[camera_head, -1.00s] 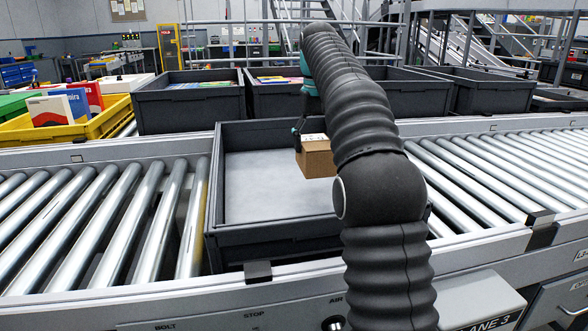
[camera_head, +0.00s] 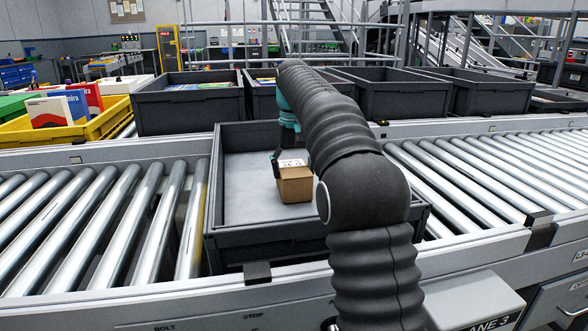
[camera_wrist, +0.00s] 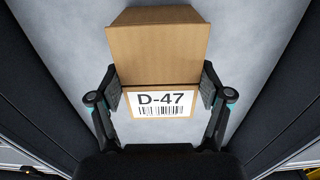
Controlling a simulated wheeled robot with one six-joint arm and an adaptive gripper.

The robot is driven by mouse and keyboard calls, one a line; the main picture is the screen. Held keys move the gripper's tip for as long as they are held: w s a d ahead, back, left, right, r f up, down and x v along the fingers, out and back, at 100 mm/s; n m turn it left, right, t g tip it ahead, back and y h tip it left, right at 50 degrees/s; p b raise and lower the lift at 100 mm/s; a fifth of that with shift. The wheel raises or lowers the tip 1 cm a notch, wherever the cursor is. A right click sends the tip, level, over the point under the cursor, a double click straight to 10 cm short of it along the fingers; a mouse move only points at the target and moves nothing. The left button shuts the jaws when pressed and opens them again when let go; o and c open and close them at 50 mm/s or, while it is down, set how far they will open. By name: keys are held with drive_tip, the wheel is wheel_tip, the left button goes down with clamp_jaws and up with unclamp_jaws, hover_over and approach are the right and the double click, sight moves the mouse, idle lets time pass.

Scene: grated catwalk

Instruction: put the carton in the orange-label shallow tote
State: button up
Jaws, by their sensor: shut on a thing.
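A brown carton (camera_head: 295,186) with a white top label is in my gripper (camera_head: 277,160), inside the walls of a dark grey shallow tote (camera_head: 270,242) on the roller conveyor. In the wrist view the carton (camera_wrist: 158,50) shows its label reading D-47, and the two fingers of my gripper (camera_wrist: 160,100) press on its sides. The tote's light grey floor (camera_wrist: 65,25) is bare around the carton. I cannot tell whether the carton touches the floor. No orange label shows on the tote; my arm hides its right part.
Several dark totes (camera_head: 190,105) stand in a row behind, some holding flat colourful items. A yellow tote (camera_head: 60,133) with boxes is at the left. Bare rollers (camera_head: 100,225) lie on both sides of the near tote. The conveyor's front rail (camera_head: 150,290) runs along the near edge.

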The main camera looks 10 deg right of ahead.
sight(294, 168)
drive_tip(key=o, duration=1.2)
drive_tip(key=shift+f, duration=0.1)
wheel_tip(294, 168, up, 7)
drive_tip(key=shift+f, duration=0.2)
drive_tip(key=shift+r, duration=0.55)
